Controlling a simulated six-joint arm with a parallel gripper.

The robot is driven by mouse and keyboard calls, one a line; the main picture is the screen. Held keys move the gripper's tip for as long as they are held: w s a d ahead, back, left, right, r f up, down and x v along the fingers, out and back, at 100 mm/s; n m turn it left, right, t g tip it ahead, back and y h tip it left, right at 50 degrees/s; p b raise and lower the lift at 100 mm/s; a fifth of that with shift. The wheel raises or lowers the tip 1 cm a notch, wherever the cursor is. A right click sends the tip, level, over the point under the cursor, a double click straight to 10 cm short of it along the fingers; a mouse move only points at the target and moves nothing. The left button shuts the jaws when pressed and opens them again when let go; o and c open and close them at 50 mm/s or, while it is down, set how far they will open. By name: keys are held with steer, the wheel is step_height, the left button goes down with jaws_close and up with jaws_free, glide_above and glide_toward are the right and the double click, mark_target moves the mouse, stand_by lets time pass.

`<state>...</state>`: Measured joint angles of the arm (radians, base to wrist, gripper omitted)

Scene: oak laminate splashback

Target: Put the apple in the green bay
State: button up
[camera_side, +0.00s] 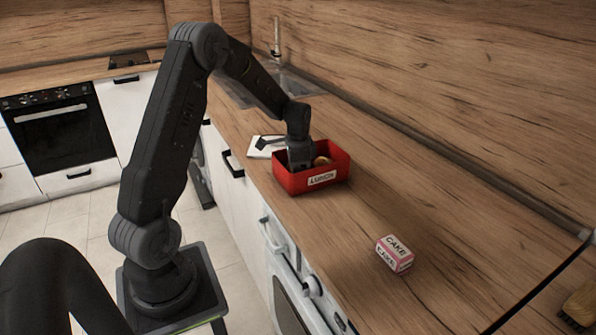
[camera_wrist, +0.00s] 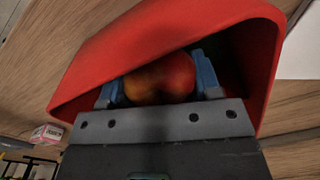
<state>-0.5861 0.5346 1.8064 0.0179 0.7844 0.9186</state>
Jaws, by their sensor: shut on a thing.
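The apple (camera_wrist: 162,80), red and yellow, sits between the two blue fingers of my gripper (camera_wrist: 160,88) in the wrist view. My gripper is shut on it, inside the red box (camera_wrist: 120,50). In the side view my gripper (camera_side: 301,162) reaches down into the left part of this red box (camera_side: 290,185), which is labelled LUNCH. A round orange-brown thing (camera_side: 321,161) shows in the box just right of my gripper; I cannot tell if it is the apple. I cannot make out a green bay in either view.
A pink and white CAKE box (camera_side: 394,254) stands on the wooden counter (camera_side: 450,235), right of the red box. A white flat thing (camera_side: 262,147) lies behind the red box at the left. The sink (camera_side: 285,84) is farther back. The counter between the two boxes is clear.

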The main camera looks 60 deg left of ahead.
steer(key=shift+f, duration=0.1)
steer(key=o, duration=0.9)
steer(key=shift+o, duration=0.2)
step_height(320, 180, up, 12)
steer(key=shift+d+f, duration=0.1)
steer(key=s+d+r+n+t, duration=0.1)
steer(key=s+d+r, duration=0.25)
steer(key=d, duration=0.25)
steer(key=s+d+r+n+t, duration=0.1)
steer(key=s+d+r+t, duration=0.1)
steer(key=s+d, duration=0.35)
steer(key=s+d+r+t, duration=0.1)
steer(key=s+d+r, duration=0.15)
steer(key=d, duration=0.55)
steer(key=s+d+f+n+t, duration=0.1)
steer(key=s+d+n, duration=0.1)
steer(key=s+d, duration=0.3)
steer(key=shift+s+d+t, duration=0.3)
steer(key=shift+s, duration=0.85)
